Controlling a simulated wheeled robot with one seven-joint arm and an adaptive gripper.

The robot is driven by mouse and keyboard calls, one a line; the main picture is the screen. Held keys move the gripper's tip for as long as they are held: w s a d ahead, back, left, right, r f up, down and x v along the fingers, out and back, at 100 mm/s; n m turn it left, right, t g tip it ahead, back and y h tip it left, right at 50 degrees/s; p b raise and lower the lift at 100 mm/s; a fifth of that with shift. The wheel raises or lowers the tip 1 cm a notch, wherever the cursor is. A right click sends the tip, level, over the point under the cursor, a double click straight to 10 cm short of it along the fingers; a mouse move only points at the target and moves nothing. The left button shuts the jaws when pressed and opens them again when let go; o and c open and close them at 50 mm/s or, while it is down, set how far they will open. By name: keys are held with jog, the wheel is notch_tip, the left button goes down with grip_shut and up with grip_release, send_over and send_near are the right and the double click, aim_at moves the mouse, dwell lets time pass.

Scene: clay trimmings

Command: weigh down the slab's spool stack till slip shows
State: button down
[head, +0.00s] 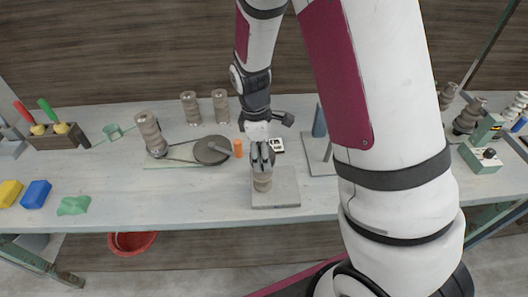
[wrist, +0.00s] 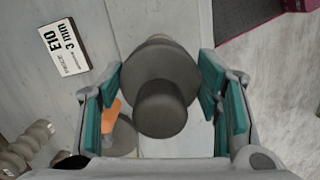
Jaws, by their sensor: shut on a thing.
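My gripper (head: 262,155) is over the small grey slab (head: 288,198) at the front of the bench. In the wrist view, its teal-padded fingers (wrist: 160,98) are shut on a grey-brown spool (wrist: 160,108), seen from above with a narrower round top over a wider disc. In the head view, the spool (head: 263,182) shows below the fingers, over the slab's left part. I cannot tell whether it rests on another piece, and the gripper hides its upper part. No slip can be made out at this size.
A card marked E10, 3 mm (wrist: 63,48) lies behind the slab. Several spools stand farther back and right; one (head: 151,133) is at left. The front bench between green lump (head: 73,205) and slab is clear.

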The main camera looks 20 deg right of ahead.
jog(key=shift+c, duration=2.2)
grip_release()
jog(key=shift+f, duration=0.1)
jog(key=r, duration=0.4)
jog(key=a+r, duration=0.1)
jog(key=r, duration=0.7)
jog(key=shift+w+a+r, duration=0.15)
jog(key=shift+w, duration=0.15)
jog(key=s+r+m+t+y, duration=0.1)
jog(key=s+r+m+t, duration=0.5)
jog(key=s+r+m, duration=0.6)
jog(key=shift+s+d+r+b, duration=0.45)
jog(key=shift+s+r, duration=1.05)
jog(key=shift+s, duration=1.75)
